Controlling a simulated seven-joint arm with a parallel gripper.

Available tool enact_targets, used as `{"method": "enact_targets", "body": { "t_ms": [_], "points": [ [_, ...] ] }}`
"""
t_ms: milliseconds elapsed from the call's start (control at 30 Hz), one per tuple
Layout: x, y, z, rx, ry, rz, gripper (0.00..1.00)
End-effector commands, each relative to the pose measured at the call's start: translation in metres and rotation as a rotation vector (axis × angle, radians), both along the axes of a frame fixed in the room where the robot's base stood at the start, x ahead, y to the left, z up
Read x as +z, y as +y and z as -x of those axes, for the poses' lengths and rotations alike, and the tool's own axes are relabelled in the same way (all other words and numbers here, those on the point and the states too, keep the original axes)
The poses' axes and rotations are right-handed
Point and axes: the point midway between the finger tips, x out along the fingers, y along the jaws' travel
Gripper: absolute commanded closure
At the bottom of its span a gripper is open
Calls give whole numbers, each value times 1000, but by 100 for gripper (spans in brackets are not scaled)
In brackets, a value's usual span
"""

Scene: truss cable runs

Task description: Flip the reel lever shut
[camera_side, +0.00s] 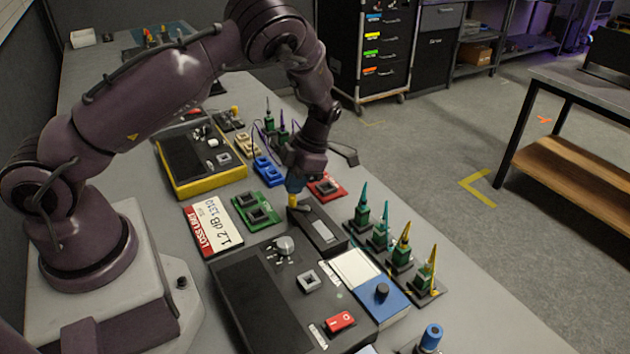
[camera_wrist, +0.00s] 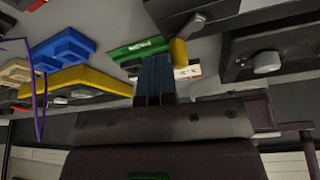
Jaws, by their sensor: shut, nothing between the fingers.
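A dark box with a grey strip on top (camera_side: 318,232), apparently the reel, sits mid-bench in the side view. A short yellow piece (camera_side: 293,201), likely its lever, stands at its far left end; it also shows in the wrist view (camera_wrist: 179,52). My gripper (camera_side: 294,186) points down just above or against the yellow piece; I cannot tell whether they touch. In the wrist view its blue fingers (camera_wrist: 154,68) are together and empty, just left of the yellow piece. The lever's exact position is hard to read.
A green block (camera_side: 258,208) and a loss-limit sign (camera_side: 213,226) lie to the left. A red block (camera_side: 325,186) lies close behind my gripper. Several upright coloured connectors (camera_side: 402,250) stand to the right. A large dark console (camera_side: 285,295) fills the front.

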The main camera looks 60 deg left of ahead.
Motion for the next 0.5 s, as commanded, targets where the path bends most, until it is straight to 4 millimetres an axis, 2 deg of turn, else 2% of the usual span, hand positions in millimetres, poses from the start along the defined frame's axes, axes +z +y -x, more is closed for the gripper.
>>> {"method": "enact_targets", "body": {
  "t_ms": [267,500],
  "points": [
    [0,-3,-2,-1,-1,1,100],
    [0,-15,-9,-4,-6,6,100]
  ]
}}
